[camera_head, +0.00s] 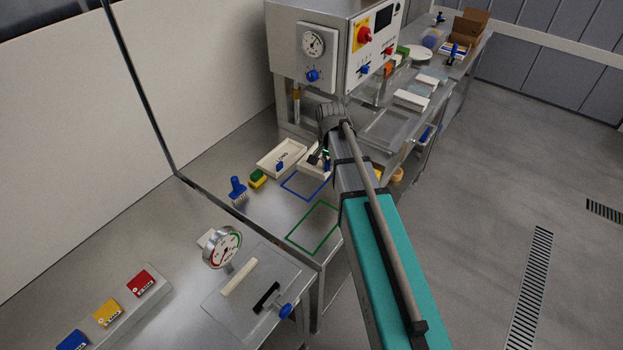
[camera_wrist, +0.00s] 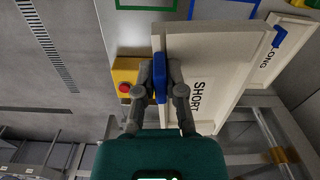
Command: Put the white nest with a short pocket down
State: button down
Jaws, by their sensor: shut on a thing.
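The white nest marked SHORT (camera_wrist: 200,52) fills the middle of the wrist view. My gripper (camera_wrist: 160,92) is shut on the blue grip (camera_wrist: 158,70) at its left edge. In the head view my gripper (camera_head: 325,158) is at the nest (camera_head: 308,163), which is mostly hidden behind my arm. The nest is close to the blue outline (camera_head: 293,192) on the steel table; whether it touches the table I cannot tell. The blue outline (camera_wrist: 222,13) also shows beyond the nest in the wrist view.
A second white nest marked LONG (camera_wrist: 261,58) lies beside it. A green outline (camera_head: 292,238) marks bare table nearer. A blue brush (camera_head: 237,188) and green-yellow sponge (camera_head: 257,179) lie left. A machine (camera_head: 290,45) stands behind. A red button on a yellow box (camera_wrist: 125,75) is near my gripper.

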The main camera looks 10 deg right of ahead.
jog(key=s+f+m+b, duration=0.1)
jog(key=s+f, duration=0.1)
jog(key=s, duration=0.4)
jog(key=shift+d+b, duration=0.25)
jog(key=shift+b, duration=0.05)
jog(key=shift+f, duration=0.1)
jog(key=w+a+f+b, duration=0.1)
jog(key=w+f+b, duration=0.2)
jog(key=w, duration=0.1)
jog(key=w+a+f+b, duration=0.2)
jog(key=w+f+b, duration=0.1)
jog(key=w, duration=0.1)
jog(key=w+a+f+b, duration=0.1)
jog(key=w+f+b, duration=0.2)
jog(key=w, duration=0.1)
jog(key=shift+w+a, duration=0.15)
jog(key=shift+w, duration=0.05)
jog(key=shift+w+a+f+b, duration=0.1)
jog(key=shift+w+f+b, duration=0.25)
jog(key=shift+f+b, duration=1.65)
jog(key=shift+b, duration=0.05)
